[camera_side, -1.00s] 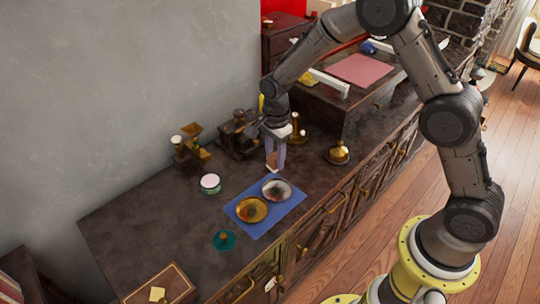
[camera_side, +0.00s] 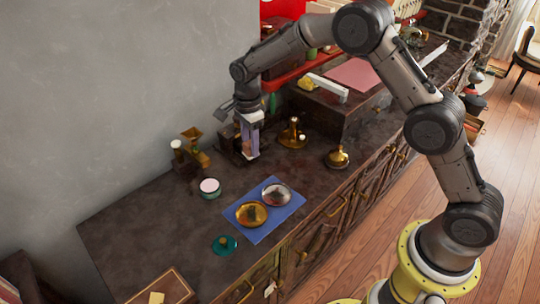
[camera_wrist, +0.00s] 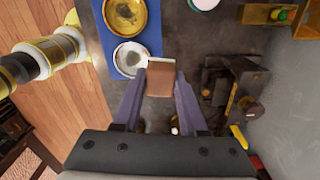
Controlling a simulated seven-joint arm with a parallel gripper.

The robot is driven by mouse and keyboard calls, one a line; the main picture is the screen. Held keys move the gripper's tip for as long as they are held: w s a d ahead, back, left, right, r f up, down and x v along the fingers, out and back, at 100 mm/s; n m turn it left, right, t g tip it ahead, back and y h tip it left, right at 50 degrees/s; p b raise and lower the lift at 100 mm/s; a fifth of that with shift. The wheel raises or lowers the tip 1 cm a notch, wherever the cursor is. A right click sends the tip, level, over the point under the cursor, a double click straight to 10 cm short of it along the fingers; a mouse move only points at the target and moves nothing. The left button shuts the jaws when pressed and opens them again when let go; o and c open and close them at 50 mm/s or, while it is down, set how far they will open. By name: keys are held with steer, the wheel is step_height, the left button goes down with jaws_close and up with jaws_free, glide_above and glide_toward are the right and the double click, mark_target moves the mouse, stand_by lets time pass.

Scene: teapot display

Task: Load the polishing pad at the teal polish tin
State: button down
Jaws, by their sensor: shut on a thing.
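My gripper (camera_side: 250,143) is shut on the polishing pad, a brown block with a pale end. The pad (camera_wrist: 160,84) shows between the purple fingers in the wrist view. It is held above the dark counter, behind the blue mat. The teal polish tin (camera_side: 209,188), round with a pale pinkish-white top face, stands on the counter left of the mat, in front of and left of my gripper. Its edge also shows at the top of the wrist view (camera_wrist: 204,3). A flat teal lid-like disc with a knob (camera_side: 224,244) lies nearer the front.
The blue mat (camera_side: 286,216) holds a golden dish (camera_side: 251,214) and a silvery dish (camera_side: 276,195). Brass pieces stand around: one by the wall (camera_side: 194,148), a candlestick-like one (camera_side: 292,134), and a domed one (camera_side: 337,157).

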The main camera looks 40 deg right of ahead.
steer(key=w+a+f, duration=0.1)
steer(key=w+a, duration=0.4)
steer(key=w, duration=0.3)
glide_above(210, 185)
step_height(210, 185, down, 5)
steer(key=shift+n, duration=0.4)
steer(key=shift+f, duration=2.95)
steer(key=shift+f, duration=0.55)
step_height(210, 185, up, 7)
stand_by(0.5)
